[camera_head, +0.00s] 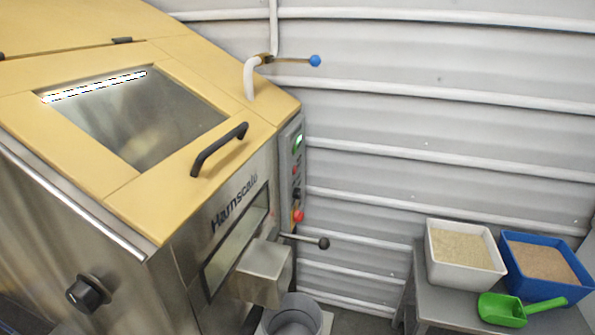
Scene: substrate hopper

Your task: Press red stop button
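The hopper machine (190,235) fills the left half of the view, with a yellow lid and a steel body. A narrow grey control panel (291,165) is on its right side, seen at a steep angle. A red button (298,216) sticks out near the panel's lower end. A smaller red button or light (295,170) sits higher up, below a green lit spot (297,143). Which red one is the stop button I cannot read from labels. My gripper is not in view.
A black-knobbed lever (323,243) juts out below the panel, above a steel spout (264,272) and grey bucket (293,316). A blue-knobbed lever (314,60) is above. At right, a table (447,305) holds a white bin (437,268), blue bin (530,285) and green scoop (503,309).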

